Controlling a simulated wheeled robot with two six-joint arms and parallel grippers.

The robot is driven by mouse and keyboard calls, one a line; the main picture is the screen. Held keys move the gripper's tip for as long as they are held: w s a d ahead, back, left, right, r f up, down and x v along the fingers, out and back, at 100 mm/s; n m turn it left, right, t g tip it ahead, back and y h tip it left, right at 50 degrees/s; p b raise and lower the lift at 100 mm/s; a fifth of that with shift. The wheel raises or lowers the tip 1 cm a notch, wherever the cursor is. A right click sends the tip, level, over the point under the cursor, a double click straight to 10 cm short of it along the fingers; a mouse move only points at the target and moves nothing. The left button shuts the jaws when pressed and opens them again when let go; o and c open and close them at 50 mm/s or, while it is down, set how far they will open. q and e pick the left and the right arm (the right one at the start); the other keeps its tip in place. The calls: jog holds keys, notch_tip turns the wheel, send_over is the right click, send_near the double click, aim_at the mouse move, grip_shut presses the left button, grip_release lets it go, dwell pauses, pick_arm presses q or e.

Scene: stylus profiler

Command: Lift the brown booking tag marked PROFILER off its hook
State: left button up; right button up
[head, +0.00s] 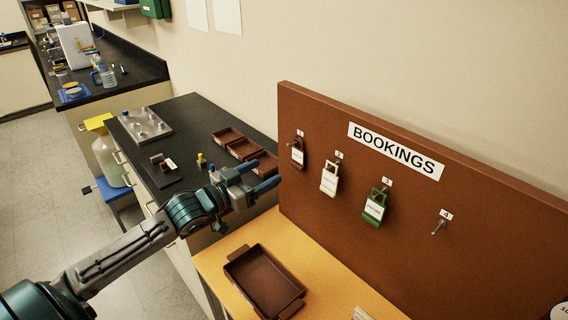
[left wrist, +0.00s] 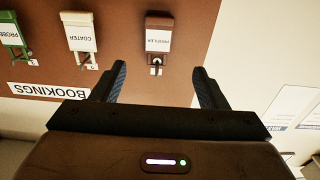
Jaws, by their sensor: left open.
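The brown tag marked PROFILER (head: 298,153) hangs on the hook numbered 1, at the left end of the brown BOOKINGS board (head: 330,226). In the left wrist view, which is upside down, the brown tag (left wrist: 158,41) hangs ahead of my fingertips, roughly centred between them. My right gripper is not in view.
A cream tag marked COATER (head: 330,179) hangs on hook 2 and a green tag (head: 375,207) on hook 3. Hook 4 (head: 439,227) is empty. A brown tray (head: 238,271) sits on the yellow table below. Small brown trays (head: 228,138) lie on the black bench.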

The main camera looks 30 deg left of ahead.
aim_at(297, 155)
pick_arm(q)
jog(key=b+x, duration=0.1)
jog(key=x, duration=0.6)
jog(key=shift+x, duration=1)
jog(key=shift+w+d+p, duration=0.3)
jog(key=shift+w+p, duration=0.05)
jog(key=shift+w, duration=0.2)
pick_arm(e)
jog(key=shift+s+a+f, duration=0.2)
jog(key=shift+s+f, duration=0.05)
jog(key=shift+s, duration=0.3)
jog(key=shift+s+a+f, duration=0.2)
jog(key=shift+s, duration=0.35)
pick_arm(q)
jog(key=shift+c, duration=0.5)
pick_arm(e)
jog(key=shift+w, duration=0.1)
